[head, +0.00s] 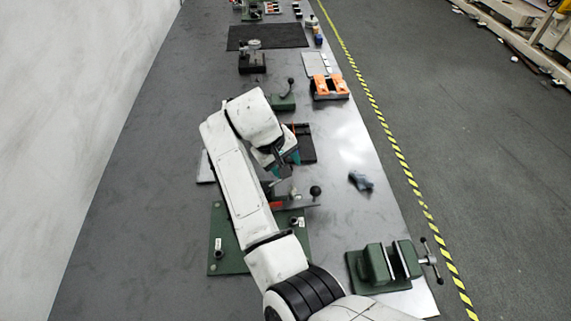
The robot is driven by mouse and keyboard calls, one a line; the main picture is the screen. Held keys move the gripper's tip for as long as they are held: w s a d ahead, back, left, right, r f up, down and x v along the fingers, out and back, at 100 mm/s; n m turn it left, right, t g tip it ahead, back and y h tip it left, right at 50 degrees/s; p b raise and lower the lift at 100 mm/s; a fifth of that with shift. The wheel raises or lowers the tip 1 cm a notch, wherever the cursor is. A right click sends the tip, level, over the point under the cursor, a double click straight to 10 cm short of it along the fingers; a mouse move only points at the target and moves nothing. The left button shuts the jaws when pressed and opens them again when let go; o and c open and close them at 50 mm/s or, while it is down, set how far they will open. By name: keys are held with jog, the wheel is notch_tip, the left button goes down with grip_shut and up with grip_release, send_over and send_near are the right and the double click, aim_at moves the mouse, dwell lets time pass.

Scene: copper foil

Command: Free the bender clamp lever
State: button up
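A green plate (217,249) with a metal bar, posts and small white tags lies on the bench, partly hidden under my arm. A grey lever bar with a black ball knob (315,190) sticks out to the right at its far edge; this looks like the bender's lever, but I cannot tell for sure. A red piece (277,205) lies against the bar. My gripper (283,170) is just beyond the bar, above the bench. Its fingers are small and partly hidden by my wrist, so neither their opening nor any contact with the lever can be told.
A green vise (377,265) stands at the near right. A black tray (306,146), a small green lever device (284,101) and an orange-topped block (329,87) stand beyond. The bench's right strip is mostly clear.

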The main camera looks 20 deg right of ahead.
jog(key=v, duration=1)
jog(key=shift+r+b, duration=0.15)
jog(key=shift+b, duration=0.15)
jog(key=shift+a, duration=0.1)
